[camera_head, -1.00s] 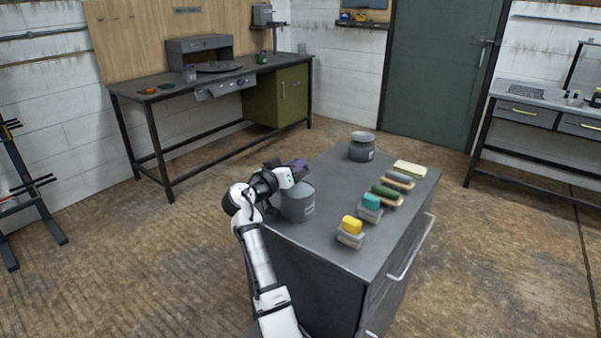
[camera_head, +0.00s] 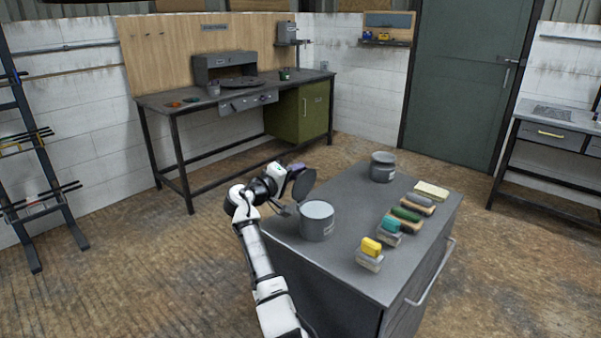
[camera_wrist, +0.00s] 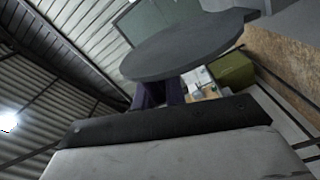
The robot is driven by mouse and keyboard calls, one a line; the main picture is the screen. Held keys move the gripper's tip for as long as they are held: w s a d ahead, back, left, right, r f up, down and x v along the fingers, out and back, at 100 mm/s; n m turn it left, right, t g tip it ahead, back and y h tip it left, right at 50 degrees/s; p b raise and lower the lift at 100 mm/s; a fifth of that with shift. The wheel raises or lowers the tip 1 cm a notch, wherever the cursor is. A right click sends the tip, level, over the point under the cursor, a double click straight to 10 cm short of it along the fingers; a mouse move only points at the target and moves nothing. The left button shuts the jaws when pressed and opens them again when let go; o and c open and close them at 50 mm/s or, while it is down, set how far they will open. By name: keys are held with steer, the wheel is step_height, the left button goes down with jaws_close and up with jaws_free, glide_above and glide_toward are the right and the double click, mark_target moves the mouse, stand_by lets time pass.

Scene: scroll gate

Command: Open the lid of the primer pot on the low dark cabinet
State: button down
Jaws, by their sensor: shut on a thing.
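The near grey pot (camera_head: 317,224) stands on the low dark cabinet (camera_head: 345,260), and its open top shows a light grey surface inside. Its dark round lid (camera_head: 304,184) is raised steeply at the pot's back left side. My gripper (camera_head: 296,173) is beside the raised lid and shut on it; the exact grip spot is hard to see. In the wrist view the lid (camera_wrist: 185,48) is a wide dark disc beyond my purple fingers (camera_wrist: 160,94). Whether a hinge joins lid and pot is too small to tell.
A second grey pot (camera_head: 382,168) stands at the cabinet's back. A yellow block (camera_head: 371,246), a teal block (camera_head: 390,226), a green brush (camera_head: 405,214) and a pale pad (camera_head: 432,189) line its right side. A workbench (camera_head: 230,95) stands behind at the left.

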steer(key=shift+w+a+f+n, duration=0.15)
steer(key=shift+w+a+n, duration=0.05)
steer(key=shift+a+n, duration=0.25)
stand_by(0.3)
steer(key=c, duration=1.5)
jaws_free()
steer(key=b+v, duration=0.4)
steer(key=v, duration=0.9)
steer(key=shift+s+a, duration=0.2)
steer(key=shift+s, duration=0.1)
